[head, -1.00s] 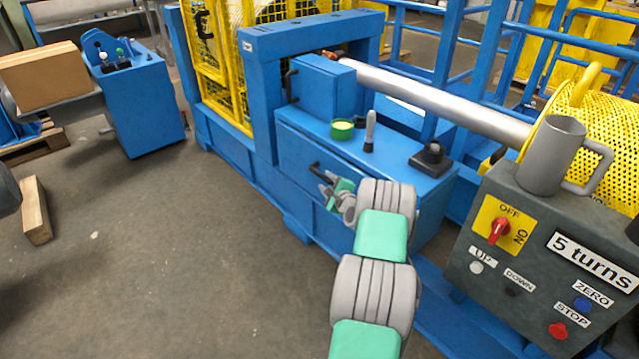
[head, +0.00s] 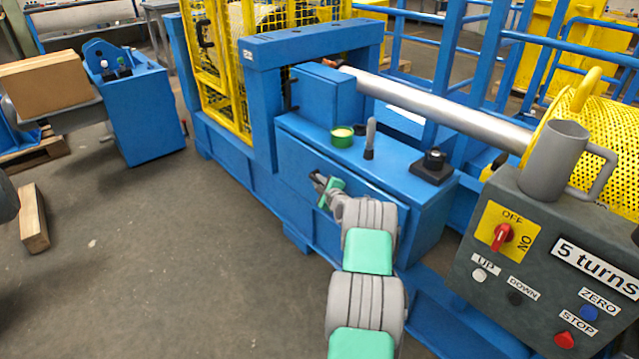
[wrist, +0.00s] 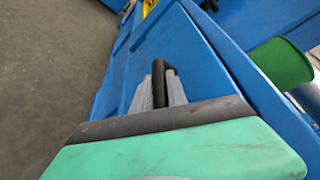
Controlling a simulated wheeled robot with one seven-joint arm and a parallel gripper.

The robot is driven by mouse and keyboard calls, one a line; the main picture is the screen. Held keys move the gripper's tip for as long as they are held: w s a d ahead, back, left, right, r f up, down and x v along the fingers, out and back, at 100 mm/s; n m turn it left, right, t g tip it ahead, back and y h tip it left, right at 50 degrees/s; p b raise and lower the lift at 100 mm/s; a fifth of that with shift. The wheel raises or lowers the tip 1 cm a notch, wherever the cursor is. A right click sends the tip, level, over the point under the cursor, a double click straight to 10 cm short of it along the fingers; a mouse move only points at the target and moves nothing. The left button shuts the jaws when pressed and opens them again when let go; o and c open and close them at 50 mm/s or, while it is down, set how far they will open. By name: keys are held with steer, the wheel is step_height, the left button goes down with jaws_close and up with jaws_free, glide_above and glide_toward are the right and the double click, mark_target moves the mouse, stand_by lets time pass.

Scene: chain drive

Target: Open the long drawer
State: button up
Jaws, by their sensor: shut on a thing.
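The long drawer (head: 345,187) is the blue front panel on the side of the blue machine bench, in the middle of the head view. Its face also shows in the wrist view (wrist: 205,75). Its dark bar handle (wrist: 158,78) stands between the grey fingers of my gripper (wrist: 162,92). In the head view my gripper (head: 323,184) is at the handle, partly hidden by its green and grey wrist. It is shut on the handle. Whether the drawer stands slightly out from the bench I cannot tell.
A grey control box (head: 545,250) with a mug (head: 553,158) is close on the right.

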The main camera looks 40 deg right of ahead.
jaws_close()
